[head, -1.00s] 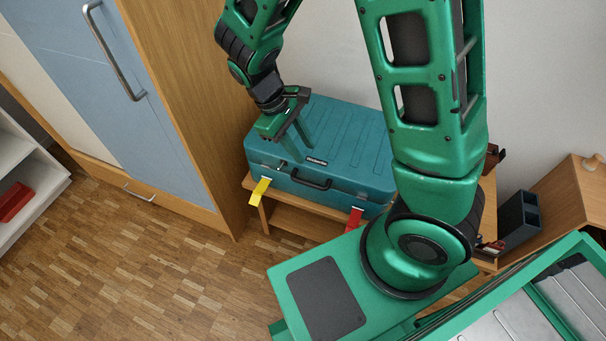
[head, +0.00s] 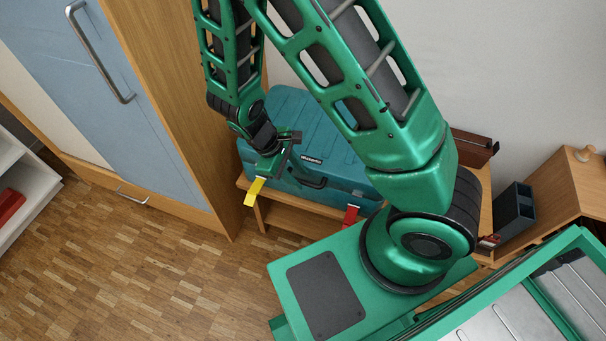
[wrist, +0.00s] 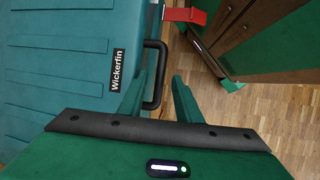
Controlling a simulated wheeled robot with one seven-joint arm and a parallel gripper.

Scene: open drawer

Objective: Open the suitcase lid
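The teal suitcase (head: 292,112) lies flat with its lid shut; part of it is behind my arm. Its front has a black handle (head: 314,183), a yellow latch tab (head: 254,191) at the left and a red latch tab (head: 351,215) at the right. My gripper (head: 282,168) is at the suitcase's front edge, between the yellow tab and the handle. In the wrist view my gripper (wrist: 160,85) is open, its fingers apart. The handle (wrist: 156,75) shows between them; I cannot tell whether they touch it. The red tab (wrist: 185,15) is at the top.
The suitcase rests on a low wooden bench (head: 283,217). A wardrobe with a blue door (head: 110,100) stands close at its left. A wooden cabinet (head: 555,195) and a dark box (head: 514,212) are at the right. The parquet floor at the front left is clear.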

